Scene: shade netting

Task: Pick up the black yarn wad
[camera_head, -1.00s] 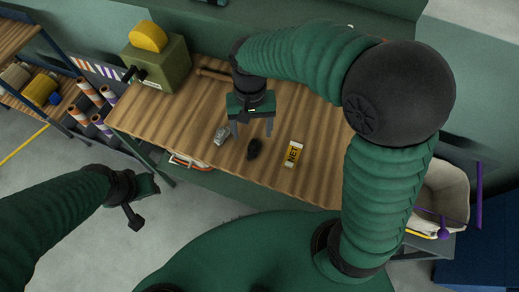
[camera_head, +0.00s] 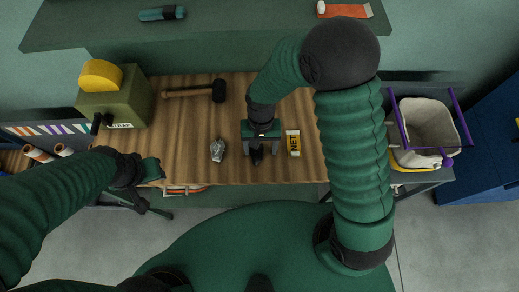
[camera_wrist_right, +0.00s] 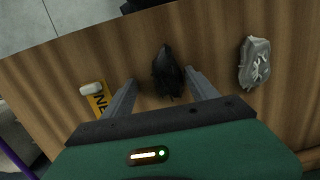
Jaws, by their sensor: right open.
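The black yarn wad (camera_wrist_right: 167,72) lies on the wooden bench between the fingers of my right gripper (camera_wrist_right: 160,88), which is open and holds nothing. In the head view the wad (camera_head: 257,156) shows as a dark lump just below my right gripper (camera_head: 262,150), partly hidden by it. I cannot tell whether the fingers touch the wad. My left gripper (camera_head: 146,198) hangs off the bench's front left edge, away from the wad; its jaws are not clear.
On the bench (camera_head: 190,128), a grey crumpled piece (camera_head: 218,150) lies left of the wad and a yellow NET-labelled item (camera_head: 293,143) right of it. A mallet (camera_head: 200,91) lies behind. A green box (camera_head: 118,105) stands at left, a white-lined bin (camera_head: 425,125) at right.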

